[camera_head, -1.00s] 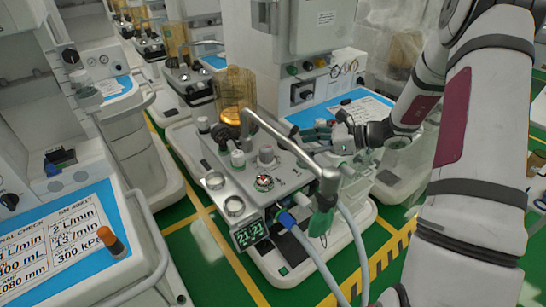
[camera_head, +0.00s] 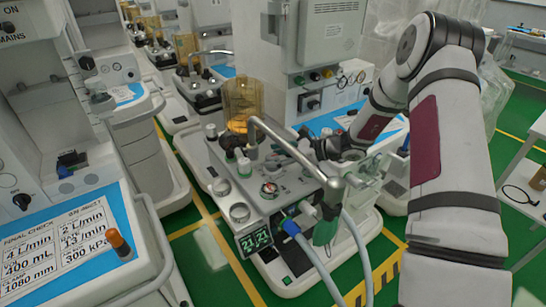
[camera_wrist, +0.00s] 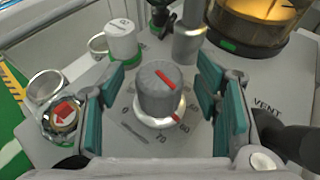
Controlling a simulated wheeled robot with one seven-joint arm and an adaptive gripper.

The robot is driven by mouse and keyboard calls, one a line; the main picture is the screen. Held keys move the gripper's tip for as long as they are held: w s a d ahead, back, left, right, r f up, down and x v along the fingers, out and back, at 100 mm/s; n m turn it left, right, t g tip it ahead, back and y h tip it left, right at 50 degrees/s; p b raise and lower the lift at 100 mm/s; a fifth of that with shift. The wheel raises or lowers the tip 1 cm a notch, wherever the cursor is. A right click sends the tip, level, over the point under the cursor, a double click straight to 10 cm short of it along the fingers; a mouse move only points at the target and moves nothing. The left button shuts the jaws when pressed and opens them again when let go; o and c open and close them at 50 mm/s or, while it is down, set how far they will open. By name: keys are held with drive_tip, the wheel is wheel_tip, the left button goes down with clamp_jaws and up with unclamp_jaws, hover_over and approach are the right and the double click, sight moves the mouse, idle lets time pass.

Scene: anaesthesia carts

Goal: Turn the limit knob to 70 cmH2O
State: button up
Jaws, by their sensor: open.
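The limit knob (camera_wrist: 160,92) is grey and ribbed, with a red line on its top, and stands in the middle of the wrist view. Its dial plate (camera_wrist: 138,132) carries printed numbers, with 70 at the near side and 60 to its right. A red mark at the knob's base points toward about 60. My gripper (camera_wrist: 162,105) is open, its teal pads on the left and right of the knob with a gap on each side. In the head view my gripper (camera_head: 312,147) is over the machine top, partly hidden by the metal tube.
A metal tube (camera_head: 295,155) crosses above the machine top. A white cap with a green base (camera_wrist: 122,40), a gauge with red (camera_wrist: 62,115) and an amber canister (camera_wrist: 255,20) surround the knob. A screen (camera_head: 253,238) is on the machine's front.

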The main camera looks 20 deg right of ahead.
drive_tip(key=shift+w+a+f, duration=0.2)
drive_tip(key=shift+w+a, duration=0.1)
drive_tip(key=shift+a, duration=0.15)
drive_tip(key=c, duration=1.2)
drive_tip(key=shift+s+r+m+t+h+p, duration=0.1)
drive_tip(key=shift+m+t+h+p, duration=0.35)
drive_tip(key=shift+m+t, duration=0.2)
drive_tip(key=shift+a+m+t+h+p, duration=0.15)
drive_tip(key=shift+m+t+h+p, duration=0.65)
drive_tip(key=shift+m+t+h, duration=0.35)
drive_tip(key=shift+m, duration=0.4)
drive_tip(key=shift+h, duration=0.3)
